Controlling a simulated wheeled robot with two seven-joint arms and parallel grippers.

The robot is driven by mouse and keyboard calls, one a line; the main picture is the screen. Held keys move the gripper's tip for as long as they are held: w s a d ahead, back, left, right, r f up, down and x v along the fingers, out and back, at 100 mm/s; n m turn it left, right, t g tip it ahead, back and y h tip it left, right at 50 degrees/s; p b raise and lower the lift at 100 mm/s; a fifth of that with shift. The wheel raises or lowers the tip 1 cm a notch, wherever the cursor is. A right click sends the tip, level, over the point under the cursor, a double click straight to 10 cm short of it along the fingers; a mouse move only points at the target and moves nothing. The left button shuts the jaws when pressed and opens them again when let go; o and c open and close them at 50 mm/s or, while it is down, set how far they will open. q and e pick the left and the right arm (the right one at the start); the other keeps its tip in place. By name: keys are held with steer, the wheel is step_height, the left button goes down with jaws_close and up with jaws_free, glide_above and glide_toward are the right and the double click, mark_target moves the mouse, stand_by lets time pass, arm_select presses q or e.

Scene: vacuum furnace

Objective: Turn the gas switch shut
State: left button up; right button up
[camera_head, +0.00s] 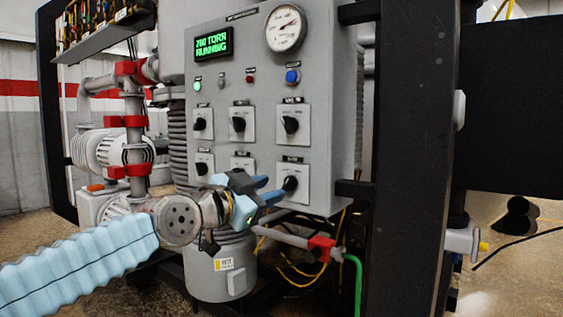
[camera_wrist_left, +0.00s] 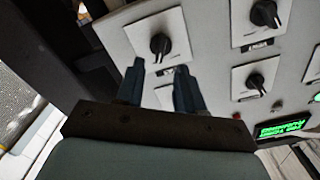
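The grey control panel carries two rows of black rotary switches on white plates. Their labels are too small to read, so I cannot tell by name which is the gas switch. My left gripper (camera_head: 272,190) is open and empty, with its blue fingers pointing at the bottom-right switch (camera_head: 290,184). In the left wrist view this switch (camera_wrist_left: 160,45) lies just beyond the two fingertips (camera_wrist_left: 160,75), roughly in line with the gap. Its knob points nearly straight along the finger direction there. The fingers appear apart from the knob. My right gripper is out of view.
A green display (camera_head: 213,43) reads "RUNNING", and a round gauge (camera_head: 286,28) sits at the panel's top right. A black frame post (camera_head: 410,150) stands right of the panel. Pipes with red clamps (camera_head: 320,248) and yellow cables run below it.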

mark_target(286, 184)
arm_select(q)
steer(key=p+x, duration=0.2)
steer(key=x, duration=0.1)
steer(key=shift+w+d+r, duration=0.15)
steer(key=shift+w+d, duration=0.1)
steer(key=shift+w, duration=0.05)
steer(key=shift+x, duration=0.85)
steer(key=shift+f, duration=0.2)
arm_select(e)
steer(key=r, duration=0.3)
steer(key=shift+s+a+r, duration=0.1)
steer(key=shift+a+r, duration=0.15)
arm_select(q)
jaws_close()
